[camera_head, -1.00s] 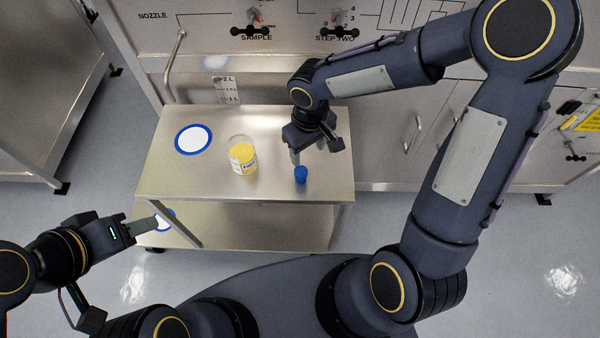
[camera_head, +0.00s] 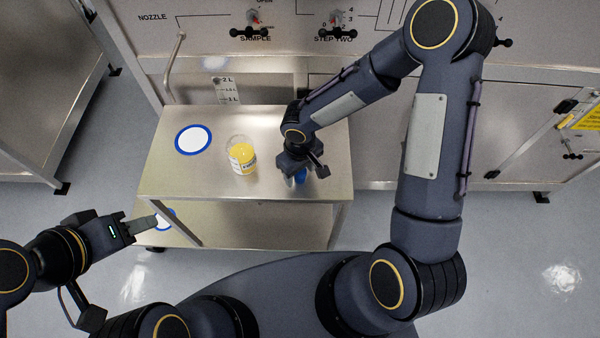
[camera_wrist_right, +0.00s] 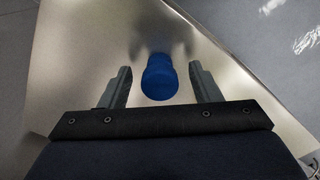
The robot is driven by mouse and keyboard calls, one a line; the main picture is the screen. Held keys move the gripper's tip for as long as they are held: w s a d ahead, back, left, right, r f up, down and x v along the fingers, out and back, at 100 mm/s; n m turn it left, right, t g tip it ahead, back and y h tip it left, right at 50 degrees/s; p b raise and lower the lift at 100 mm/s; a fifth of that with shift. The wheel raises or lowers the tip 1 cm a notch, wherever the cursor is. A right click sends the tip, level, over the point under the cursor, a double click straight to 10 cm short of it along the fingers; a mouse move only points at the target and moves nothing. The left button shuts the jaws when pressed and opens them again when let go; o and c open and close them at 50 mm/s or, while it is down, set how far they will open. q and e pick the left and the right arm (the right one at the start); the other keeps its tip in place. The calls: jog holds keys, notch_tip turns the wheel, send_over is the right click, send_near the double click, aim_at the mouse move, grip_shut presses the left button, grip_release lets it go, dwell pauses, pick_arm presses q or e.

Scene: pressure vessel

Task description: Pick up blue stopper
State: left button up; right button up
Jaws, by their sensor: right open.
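The blue stopper (camera_head: 300,175) stands on the steel cart top near its front right edge, mostly hidden by my right gripper in the head view. In the right wrist view the blue stopper (camera_wrist_right: 160,77) lies between the two fingers, with a gap on each side. My right gripper (camera_wrist_right: 160,85) is open around it and does not visibly touch it. In the head view my right gripper (camera_head: 294,180) is over the stopper. My left gripper (camera_head: 150,222) is left of the cart, away from the stopper; its finger gap cannot be made out.
A clear jar with yellow contents (camera_head: 242,156) stands left of the stopper on the cart (camera_head: 170,178). A blue-ringed white disc (camera_head: 193,140) lies further left. A lower shelf (camera_head: 260,225) is beneath. The panel with valves (camera_head: 210,40) rises behind the cart.

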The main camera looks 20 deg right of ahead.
jog(key=c, duration=1.1)
jog(key=shift+o, duration=0.2)
jog(key=shift+r, duration=0.1)
